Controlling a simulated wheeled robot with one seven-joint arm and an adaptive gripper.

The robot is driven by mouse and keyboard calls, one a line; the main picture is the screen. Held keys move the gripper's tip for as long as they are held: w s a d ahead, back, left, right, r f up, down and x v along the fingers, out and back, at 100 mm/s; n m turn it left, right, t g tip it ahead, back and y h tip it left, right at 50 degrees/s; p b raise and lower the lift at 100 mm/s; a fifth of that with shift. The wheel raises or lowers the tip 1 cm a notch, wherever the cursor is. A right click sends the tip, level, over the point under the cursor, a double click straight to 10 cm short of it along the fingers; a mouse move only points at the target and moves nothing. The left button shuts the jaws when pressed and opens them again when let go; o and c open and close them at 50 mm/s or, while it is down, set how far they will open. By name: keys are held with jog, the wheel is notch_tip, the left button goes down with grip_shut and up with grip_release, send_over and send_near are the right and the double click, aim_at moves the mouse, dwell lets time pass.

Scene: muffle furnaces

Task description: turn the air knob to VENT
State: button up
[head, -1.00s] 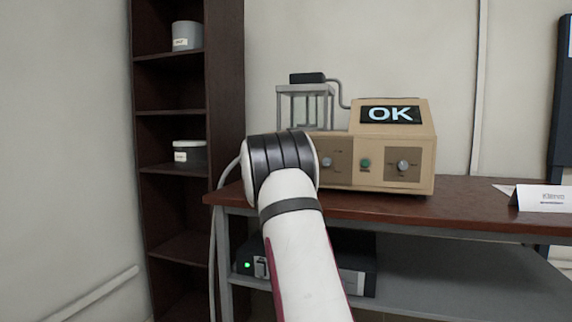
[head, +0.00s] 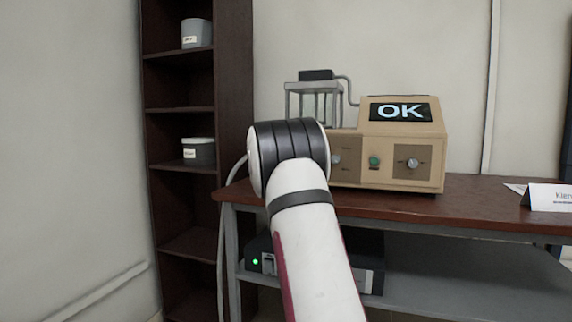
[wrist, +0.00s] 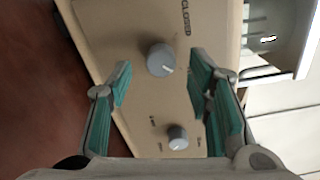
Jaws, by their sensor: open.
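The tan control box (head: 395,180) stands on the bench with its screen reading OK. In the head view its front has a grey knob (head: 412,163) on the right panel, a green button (head: 375,162), and another grey knob (head: 336,160) beside my arm. In the wrist view a grey knob (wrist: 161,60) with a white pointer mark sits between the fingertips of my open gripper (wrist: 160,67); I see no contact. CLOSED is printed near it. A second grey knob (wrist: 178,138) lies lower in that view. Small labels are unreadable, and my arm hides my gripper in the head view.
The brown bench top (head: 400,207) has a white name card (head: 550,197) at right. A metal frame with glass (head: 315,103) stands behind the box. A black unit (head: 372,262) sits on the lower shelf. A dark shelf unit (head: 182,210) with tubs stands at left.

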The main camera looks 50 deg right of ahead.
jog(key=v, duration=0.9)
jog(key=shift+s+a, duration=0.2)
jog(key=shift+a, duration=0.15)
